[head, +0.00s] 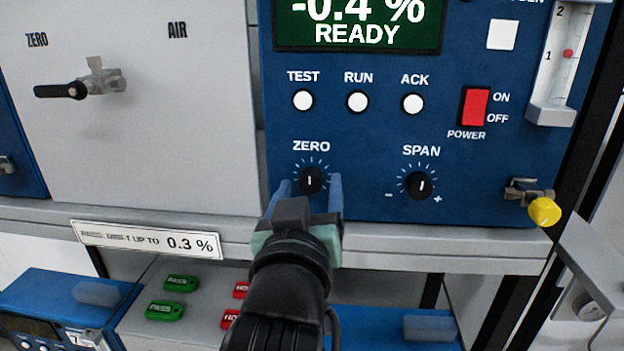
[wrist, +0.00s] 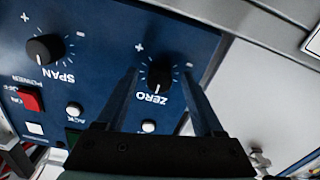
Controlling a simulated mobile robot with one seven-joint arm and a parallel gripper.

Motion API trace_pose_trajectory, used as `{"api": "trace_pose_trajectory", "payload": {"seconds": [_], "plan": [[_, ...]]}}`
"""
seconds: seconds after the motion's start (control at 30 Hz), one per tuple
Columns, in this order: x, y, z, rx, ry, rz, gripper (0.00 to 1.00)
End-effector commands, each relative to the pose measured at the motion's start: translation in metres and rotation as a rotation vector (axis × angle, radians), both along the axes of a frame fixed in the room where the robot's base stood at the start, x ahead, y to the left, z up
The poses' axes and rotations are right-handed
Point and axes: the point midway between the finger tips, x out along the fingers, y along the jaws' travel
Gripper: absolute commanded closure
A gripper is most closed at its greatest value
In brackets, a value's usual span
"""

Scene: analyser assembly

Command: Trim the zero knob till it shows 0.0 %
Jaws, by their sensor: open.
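The zero knob (head: 310,180) is a black round knob with a white pointer line, under the ZERO label on the blue analyser panel. Its pointer looks about straight up. The knob also shows in the wrist view (wrist: 159,76), upside down. My gripper (head: 308,188) is open, with one blue finger on each side of the knob in the head view. In the wrist view the fingers (wrist: 163,78) flank the knob with gaps; I cannot tell their depth from the panel. The green display (head: 358,22) reads -0.4 % and READY; its top is cut off.
The span knob (head: 418,185) is right of the zero knob. White TEST, RUN and ACK buttons (head: 357,102) and a red power switch (head: 475,107) sit above. A yellow-capped valve (head: 544,211) juts out at right. A shelf sign (head: 148,240) shows 0.3 %.

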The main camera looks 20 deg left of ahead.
Motion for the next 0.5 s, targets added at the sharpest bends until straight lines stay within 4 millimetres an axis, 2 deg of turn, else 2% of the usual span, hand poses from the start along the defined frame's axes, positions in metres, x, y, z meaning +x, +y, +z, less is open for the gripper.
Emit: {"api": "trace_pose_trajectory", "payload": {"seconds": [0.33,0.5], "plan": [[-0.0005,-0.0002,-0.0002,0.0,0.001,0.0,0.33],[-0.0005,-0.0002,-0.0002,0.0,0.001,0.0,0.63]]}}
